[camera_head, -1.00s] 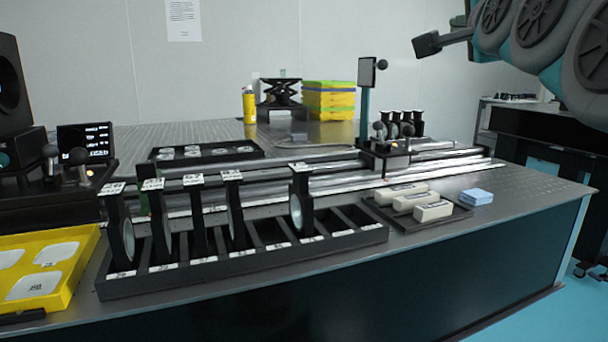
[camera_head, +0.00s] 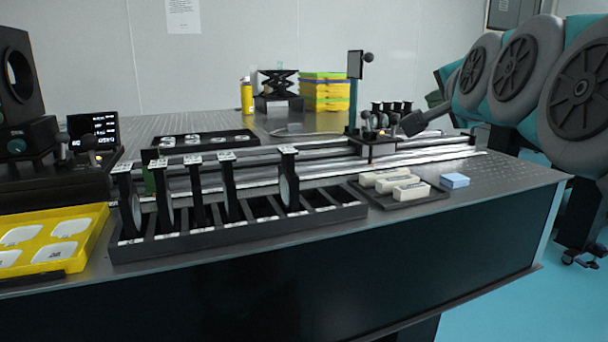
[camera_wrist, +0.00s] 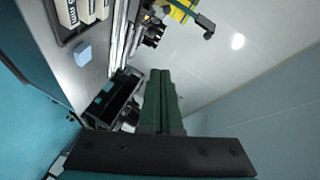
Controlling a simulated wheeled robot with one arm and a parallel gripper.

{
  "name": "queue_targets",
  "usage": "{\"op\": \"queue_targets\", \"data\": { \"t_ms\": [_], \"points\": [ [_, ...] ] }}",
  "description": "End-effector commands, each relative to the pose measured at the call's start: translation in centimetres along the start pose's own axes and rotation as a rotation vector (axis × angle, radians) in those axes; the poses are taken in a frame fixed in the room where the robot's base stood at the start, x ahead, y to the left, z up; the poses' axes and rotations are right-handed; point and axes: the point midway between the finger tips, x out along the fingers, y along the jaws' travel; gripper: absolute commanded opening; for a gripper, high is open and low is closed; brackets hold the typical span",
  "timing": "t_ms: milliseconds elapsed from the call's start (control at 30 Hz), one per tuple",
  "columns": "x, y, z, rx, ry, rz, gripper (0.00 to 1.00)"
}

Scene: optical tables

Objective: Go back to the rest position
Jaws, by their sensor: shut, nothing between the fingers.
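My gripper (camera_wrist: 161,74) shows in the wrist view as two dark green fingers pressed together, with nothing between them. They point up the picture, apart from any object. In the head view my arm comes in from the right, and its dark end part reaches in front of the back right of the optical table (camera_head: 480,215). The fingertips cannot be made out clearly there.
A long black rack (camera_head: 240,232) holds several upright optics. A tray (camera_head: 425,197) of cream blocks and a blue block (camera_head: 454,180) lie right of it. A yellow tray (camera_head: 85,250) is at left. A post-mounted plate (camera_head: 355,66) stands near my arm. The right floor is mostly clear.

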Motion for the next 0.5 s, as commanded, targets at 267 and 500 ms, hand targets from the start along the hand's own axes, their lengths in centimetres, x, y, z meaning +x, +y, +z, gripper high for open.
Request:
{"op": "queue_targets", "data": {
  "t_ms": [267,500],
  "points": [
    [0.1,11.2,7.7,-0.249,-0.235,0.270,0.00],
    [-4.7,24.1,15.4,-0.538,-0.578,0.529,0.00]
  ]
}}
